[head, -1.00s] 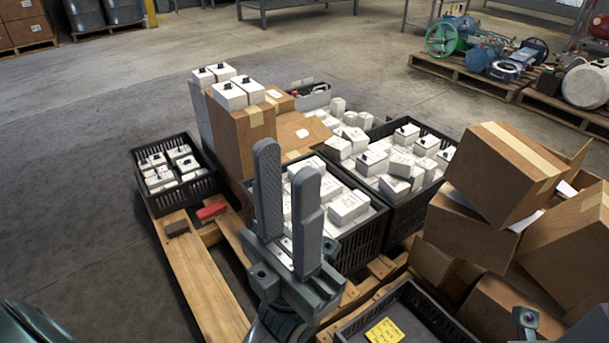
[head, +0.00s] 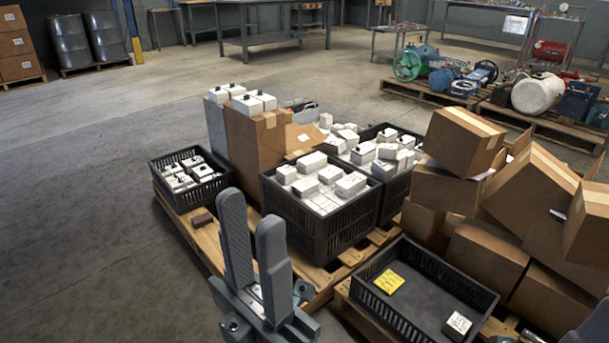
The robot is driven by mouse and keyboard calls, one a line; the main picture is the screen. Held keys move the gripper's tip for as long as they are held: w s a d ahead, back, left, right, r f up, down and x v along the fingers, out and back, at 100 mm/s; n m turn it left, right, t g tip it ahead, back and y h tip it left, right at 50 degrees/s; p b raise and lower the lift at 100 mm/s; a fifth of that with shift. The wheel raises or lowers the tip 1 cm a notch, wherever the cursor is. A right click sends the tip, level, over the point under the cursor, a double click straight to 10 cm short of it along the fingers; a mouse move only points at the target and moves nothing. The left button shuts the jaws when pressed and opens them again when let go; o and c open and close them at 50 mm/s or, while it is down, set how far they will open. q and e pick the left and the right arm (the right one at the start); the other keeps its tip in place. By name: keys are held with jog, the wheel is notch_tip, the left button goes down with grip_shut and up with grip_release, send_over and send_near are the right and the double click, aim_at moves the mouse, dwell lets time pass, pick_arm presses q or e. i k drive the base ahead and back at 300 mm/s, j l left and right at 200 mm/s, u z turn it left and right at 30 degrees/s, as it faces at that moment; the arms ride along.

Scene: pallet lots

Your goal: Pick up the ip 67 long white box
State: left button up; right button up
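Several white boxes lie in the middle black crate (head: 330,232). Longer ones among them include a white box (head: 311,162) at its back and another white box (head: 350,186) at its right. Their print is too small to read, so I cannot tell which is marked IP 67. My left gripper (head: 251,212) points up in the foreground, in front of this crate in the picture. Its two fingers stand apart with nothing between them. My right gripper's fingers do not show.
Left, a small black crate (head: 205,192) holds white units. White boxes top a tall carton (head: 257,150). Another full crate (head: 398,187) stands behind. A black tray (head: 420,254) holds a yellow note. Brown cartons (head: 463,140) crowd the right. Left floor is clear.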

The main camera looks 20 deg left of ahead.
aim_at(311, 162)
jog(key=k+z, duration=0.1)
jog(key=z, duration=1.8)
jog(key=k+j, duration=0.15)
jog(key=j, duration=0.3)
jog(key=k+j, duration=0.1)
jog(key=j, duration=0.35)
jog(key=k+j, duration=0.15)
jog(key=j, duration=0.3)
jog(key=k+j, duration=0.1)
jog(key=j, duration=0.35)
jog(key=k+j, duration=0.15)
jog(key=j, duration=0.35)
jog(key=k+j, duration=0.15)
jog(key=j, duration=0.3)
jog(key=k+j, duration=0.1)
jog(key=j, duration=0.35)
jog(key=k+j, duration=0.15)
jog(key=j, duration=0.3)
